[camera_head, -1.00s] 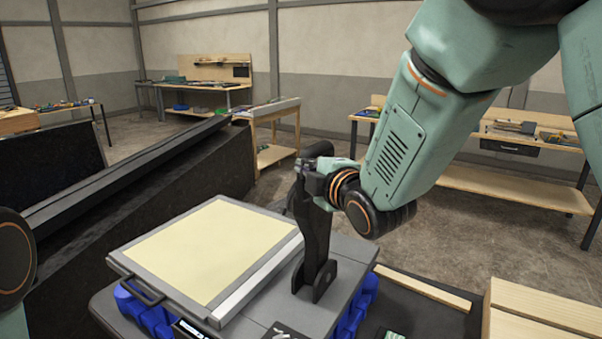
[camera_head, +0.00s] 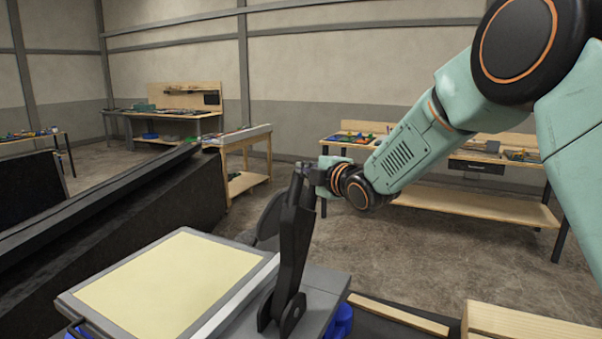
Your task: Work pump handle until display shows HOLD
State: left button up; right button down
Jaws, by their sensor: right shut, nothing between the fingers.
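The pump handle (camera_head: 293,235) is a black lever, nearly upright with its top leaning slightly right. It rises from a bracket on the right side of a grey console (camera_head: 325,292) with a pale yellow panel (camera_head: 170,284). My right gripper (camera_head: 312,177) is at the top of the handle, touching or very close to it. Its fingers are shut with nothing between them, and the fingertips are partly hidden by the handle top. No readable display is in view; the console's front edge is cut off by the frame. My left gripper is not in view.
A long black sloped structure (camera_head: 150,215) stands left of the console. Wooden boards (camera_head: 530,325) lie at the lower right. Workbenches (camera_head: 470,204) stand farther back, with clear concrete floor (camera_head: 430,250) in front of them.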

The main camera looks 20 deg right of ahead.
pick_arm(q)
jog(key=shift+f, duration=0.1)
pick_arm(e)
jog(key=shift+w+d, duration=0.2)
jog(key=shift+w, duration=0.1)
jog(key=shift+d+f, duration=0.15)
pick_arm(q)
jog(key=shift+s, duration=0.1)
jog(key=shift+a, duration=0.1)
